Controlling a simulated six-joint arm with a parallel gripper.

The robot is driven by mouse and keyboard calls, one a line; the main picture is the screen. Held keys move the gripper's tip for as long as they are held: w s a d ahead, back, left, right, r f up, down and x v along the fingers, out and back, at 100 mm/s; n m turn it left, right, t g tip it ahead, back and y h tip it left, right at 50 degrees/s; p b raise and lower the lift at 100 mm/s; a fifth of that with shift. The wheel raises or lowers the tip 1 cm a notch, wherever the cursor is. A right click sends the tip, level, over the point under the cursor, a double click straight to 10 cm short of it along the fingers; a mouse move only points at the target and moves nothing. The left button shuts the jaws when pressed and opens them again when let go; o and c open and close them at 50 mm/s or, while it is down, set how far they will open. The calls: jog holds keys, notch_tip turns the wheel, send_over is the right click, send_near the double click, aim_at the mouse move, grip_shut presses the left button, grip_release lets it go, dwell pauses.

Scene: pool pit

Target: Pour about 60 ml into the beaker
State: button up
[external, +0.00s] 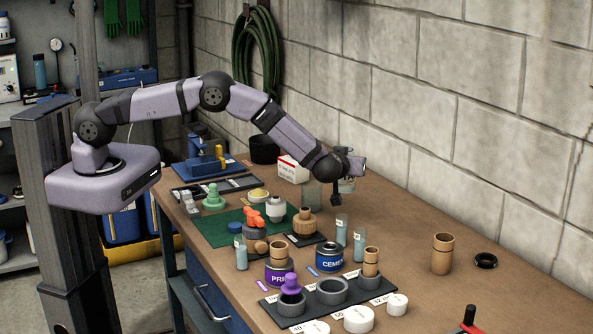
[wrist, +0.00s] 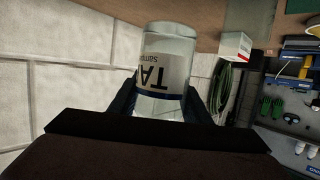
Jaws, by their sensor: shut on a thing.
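My gripper (external: 346,184) is above the bench, near the wall. In the wrist view its two dark fingers (wrist: 165,103) are shut on a clear glass container (wrist: 168,45) from both sides. The container has a white label with large dark letters starting "TA" and a dark blue band. Its liquid level cannot be read. In the external view the held container is mostly hidden by my gripper. A greyish see-through vessel (external: 312,194), perhaps the beaker, stands on the bench just left of my gripper; its markings and contents cannot be made out.
A white box with red print (external: 293,169) stands left of that vessel. Small vials (external: 341,229), a wooden piece (external: 305,222), a cement can (external: 329,257) and a grey holder (external: 331,291) crowd the front. The bench right of my gripper is mostly clear, before a wooden cylinder (external: 442,254).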

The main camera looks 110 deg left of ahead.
jog(key=shift+d+f, duration=0.2)
jog(key=shift+s+f+n, duration=0.1)
jog(key=shift+n, duration=0.2)
jog(key=f+n+t+b, duration=0.1)
jog(key=n+b, duration=0.1)
jog(key=s+f+n+t+h+b, duration=0.1)
jog(key=f+n+t+b, duration=0.1)
jog(key=n, duration=0.1)
jog(key=f+n+t+h+b, duration=0.1)
jog(key=n+t+b, duration=0.1)
jog(key=n, duration=0.1)
jog(key=shift+s+a+f+b, duration=0.15)
jog(key=shift+s+a+b, duration=0.1)
jog(key=shift+b, duration=0.1)
jog(key=n+t+b, duration=0.1)
jog(key=b, duration=0.1)
jog(key=shift+w+d+f+b, duration=0.1)
jog(key=shift+w+b, duration=0.05)
jog(key=shift+b, duration=0.5)
